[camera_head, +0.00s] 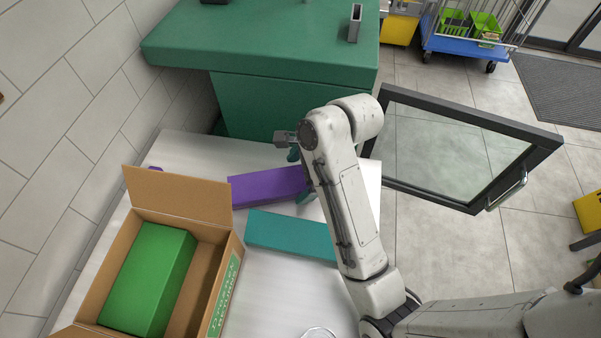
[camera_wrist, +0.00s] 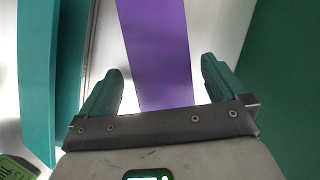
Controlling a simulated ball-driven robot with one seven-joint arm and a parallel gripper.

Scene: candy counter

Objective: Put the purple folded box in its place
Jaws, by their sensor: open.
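The purple folded box (camera_head: 268,187) lies on the white counter, long and flat, with its right end partly hidden behind my arm. In the wrist view the purple box (camera_wrist: 158,55) runs up from between the two teal fingers of my gripper (camera_wrist: 160,85). The fingers are apart, one on each side of the box, with a gap visible on both sides. In the head view my gripper (camera_head: 297,165) is at the right end of the box, mostly hidden by my arm. I cannot tell its exact height over the box.
A teal folded box (camera_head: 290,235) lies just in front of the purple one. An open cardboard box (camera_head: 180,195) holding a green box (camera_head: 150,280) stands at the left. A green counter (camera_head: 290,105) stands behind, and a glass door (camera_head: 460,150) is open at the right.

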